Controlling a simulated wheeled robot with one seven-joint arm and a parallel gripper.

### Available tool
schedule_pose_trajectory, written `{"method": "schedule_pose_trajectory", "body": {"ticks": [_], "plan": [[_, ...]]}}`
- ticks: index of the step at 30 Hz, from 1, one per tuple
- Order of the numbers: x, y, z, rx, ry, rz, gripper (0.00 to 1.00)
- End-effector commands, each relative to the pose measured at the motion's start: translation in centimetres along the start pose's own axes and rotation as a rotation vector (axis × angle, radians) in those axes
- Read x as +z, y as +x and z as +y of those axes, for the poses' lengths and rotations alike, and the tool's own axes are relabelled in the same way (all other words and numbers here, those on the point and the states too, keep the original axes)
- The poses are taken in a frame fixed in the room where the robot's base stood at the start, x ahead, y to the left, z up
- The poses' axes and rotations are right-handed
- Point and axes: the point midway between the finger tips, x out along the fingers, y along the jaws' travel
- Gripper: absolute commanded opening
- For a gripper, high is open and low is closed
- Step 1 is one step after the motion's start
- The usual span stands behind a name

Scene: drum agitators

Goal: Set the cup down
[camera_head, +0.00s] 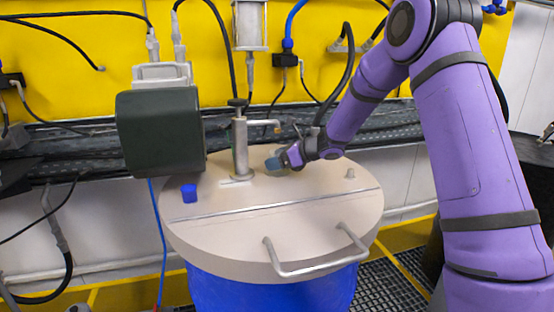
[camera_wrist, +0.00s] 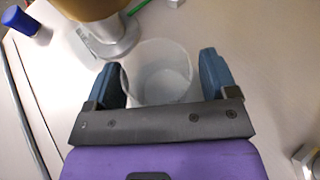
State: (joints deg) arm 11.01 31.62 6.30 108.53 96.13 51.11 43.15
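A clear, see-through cup (camera_wrist: 160,78) is between the two dark blue fingers of my gripper (camera_wrist: 162,82) in the wrist view. In the head view my gripper (camera_head: 275,163) is low over the back of the beige drum lid (camera_head: 300,218), just right of the metal agitator post (camera_head: 240,150). The cup is hard to make out there. I cannot tell whether its base touches the lid.
A small blue cap (camera_head: 189,193) stands on the lid at left; it also shows in the wrist view (camera_wrist: 26,21). A dark green motor box (camera_head: 160,132) overhangs the lid's left. A metal handle (camera_head: 318,268) rises at the front. The lid's right and front surfaces are largely bare.

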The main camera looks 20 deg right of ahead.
Motion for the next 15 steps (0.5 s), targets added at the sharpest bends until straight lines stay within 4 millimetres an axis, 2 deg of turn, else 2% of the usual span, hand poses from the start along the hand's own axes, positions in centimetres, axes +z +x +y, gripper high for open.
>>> {"method": "schedule_pose_trajectory", "body": {"ticks": [9, 15], "plan": [[0.3, -0.1, 0.0, 0.0, -0.001, 0.0, 0.78], [0.3, -2.6, -0.1, -0.004, -0.001, 0.0, 0.78]]}}
